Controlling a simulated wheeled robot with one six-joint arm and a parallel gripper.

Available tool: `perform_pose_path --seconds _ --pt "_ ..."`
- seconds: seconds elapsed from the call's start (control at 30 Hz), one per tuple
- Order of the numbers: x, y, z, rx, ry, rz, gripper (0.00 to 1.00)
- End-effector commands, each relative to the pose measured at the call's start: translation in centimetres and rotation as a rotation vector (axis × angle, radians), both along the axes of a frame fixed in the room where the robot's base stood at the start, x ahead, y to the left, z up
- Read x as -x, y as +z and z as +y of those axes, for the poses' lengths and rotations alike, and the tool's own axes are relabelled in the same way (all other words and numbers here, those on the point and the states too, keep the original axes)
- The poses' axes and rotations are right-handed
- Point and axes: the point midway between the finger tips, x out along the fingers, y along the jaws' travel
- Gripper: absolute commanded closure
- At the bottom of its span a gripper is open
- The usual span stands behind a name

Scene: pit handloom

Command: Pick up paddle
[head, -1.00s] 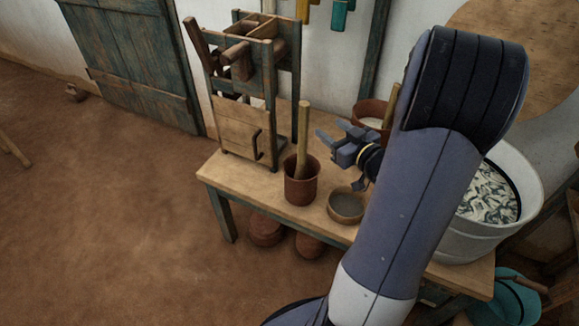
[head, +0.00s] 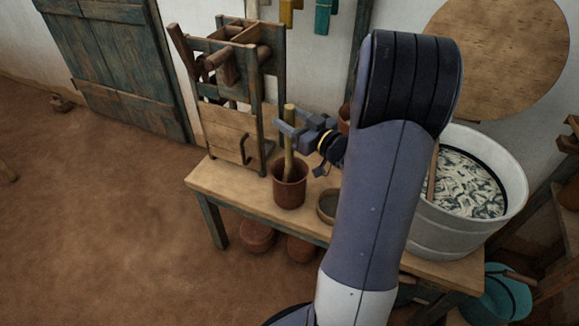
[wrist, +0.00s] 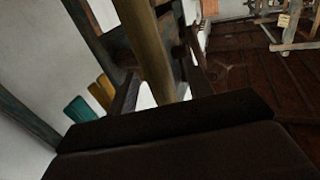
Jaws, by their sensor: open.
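The paddle's wooden handle (head: 289,150) stands nearly upright in a brown clay pot (head: 289,192) on the table; its lower end is hidden inside the pot. My gripper (head: 286,123) is open at the upper part of the handle, reaching in from the right, with its fingers pointing left. In the wrist view the handle (wrist: 146,42) rises between the two dark fingers (wrist: 160,93). I cannot tell whether either finger touches it.
A wooden frame machine (head: 232,130) stands just behind and left of the pot. A shallow bowl (head: 326,207) is close on the right, partly behind my arm. A large pale tub (head: 430,232) stands farther right. Open floor (head: 100,230) lies left.

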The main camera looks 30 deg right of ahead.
Motion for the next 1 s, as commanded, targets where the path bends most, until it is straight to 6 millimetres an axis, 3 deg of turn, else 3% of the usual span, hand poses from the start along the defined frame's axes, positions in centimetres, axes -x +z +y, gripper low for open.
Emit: perform_pose_path --seconds 0.2,0.47,1.0 --pt "-2.6 -0.1 0.7 0.0 0.002 0.001 0.51" --pt "-2.8 0.0 0.8 -0.001 0.0 0.001 0.51" --pt "-2.8 0.0 0.7 0.0 0.0 0.001 0.95"
